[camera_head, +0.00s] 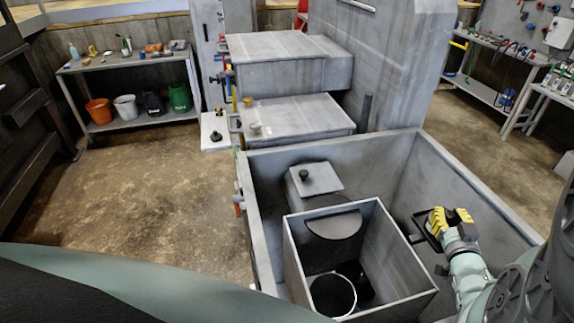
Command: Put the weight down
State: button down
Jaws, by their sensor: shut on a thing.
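My gripper (449,218), with yellow finger pads, is at the right inside the large grey open-topped bin. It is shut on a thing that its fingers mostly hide. A dark flat piece (422,226) shows just left of the fingers; I cannot tell whether this is the held weight or a fitting on the bin wall. A grey block with a black knob (306,176) stands in the bin, left of my gripper. I cannot tell whether it is a weight too.
The large bin (411,147) has high walls. Inside it, a smaller open box (372,217) holds a dark round container (333,294). Grey machine blocks (290,60) stand behind. A shelf with several buckets (130,112) is at the left. The floor at the left is clear.

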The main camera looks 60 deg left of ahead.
aim_at(449, 221)
jog(key=shift+f, duration=0.1)
jog(key=c, duration=0.9)
grip_release()
jog(key=shift+f, duration=0.1)
jog(key=shift+o, duration=0.2)
jog(key=shift+d, duration=0.1)
jog(key=b+v, duration=0.1)
jog(key=v, duration=0.4)
jog(key=shift+s+d+f, duration=0.15)
jog(key=shift+s+d, duration=0.1)
jog(key=shift+s, duration=0.1)
jog(key=shift+v, duration=0.75)
jog(key=shift+r, duration=0.2)
